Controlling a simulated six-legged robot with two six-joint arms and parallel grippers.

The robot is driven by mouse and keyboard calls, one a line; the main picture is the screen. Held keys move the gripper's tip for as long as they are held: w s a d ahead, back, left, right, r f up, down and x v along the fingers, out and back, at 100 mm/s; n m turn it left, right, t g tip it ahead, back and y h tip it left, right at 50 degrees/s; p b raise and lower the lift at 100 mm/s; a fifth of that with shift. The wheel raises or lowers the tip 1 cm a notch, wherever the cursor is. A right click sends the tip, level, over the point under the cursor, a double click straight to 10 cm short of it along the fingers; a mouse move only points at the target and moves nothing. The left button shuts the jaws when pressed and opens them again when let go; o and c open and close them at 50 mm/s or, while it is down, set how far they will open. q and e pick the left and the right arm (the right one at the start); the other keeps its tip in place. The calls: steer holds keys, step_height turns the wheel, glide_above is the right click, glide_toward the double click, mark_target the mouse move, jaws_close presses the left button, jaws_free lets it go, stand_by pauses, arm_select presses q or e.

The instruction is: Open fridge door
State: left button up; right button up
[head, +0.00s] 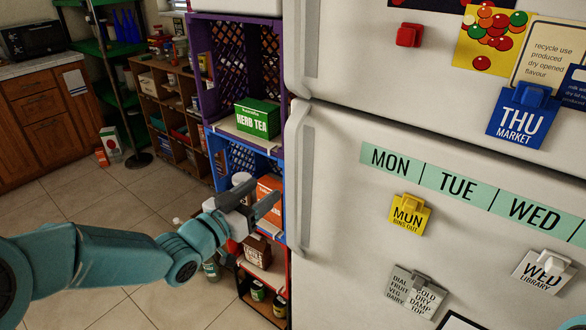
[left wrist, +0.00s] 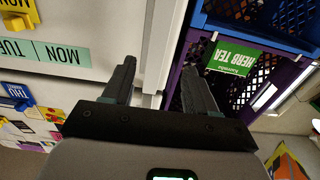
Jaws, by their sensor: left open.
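The white fridge fills the right of the head view, with an upper door (head: 350,60) and a larger lower door (head: 335,215). A long pale vertical handle (head: 305,190) runs along the lower door's left edge. No gap shows at the lower door's edge. My left gripper (head: 262,195) is open and empty, just left of that handle, in front of the crates. In the left wrist view, the gripper (left wrist: 158,72) has its two dark fingers spread, with the fridge's pale edge showing between them. Contact cannot be told. My right gripper is out of view.
Stacked purple (head: 205,50) and blue crates (head: 222,158) hold a green herb tea box (head: 257,118) and other goods, close beside the fridge. Magnets and notes, such as a yellow one (head: 409,215), cover the doors. Tiled floor (head: 110,215) lies open at left.

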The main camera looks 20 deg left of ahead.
mark_target(290, 171)
arm_select(q)
steer(key=p+x, duration=0.1)
steer(key=x, duration=0.9)
steer(key=shift+w+d+p, duration=0.1)
steer(key=shift+d+p, duration=0.15)
steer(key=shift+p, duration=0.1)
steer(key=shift+w+d, duration=0.15)
steer(key=shift+w, duration=0.2)
steer(key=shift+f, duration=0.1)
steer(key=shift+c, duration=0.3)
jaws_close()
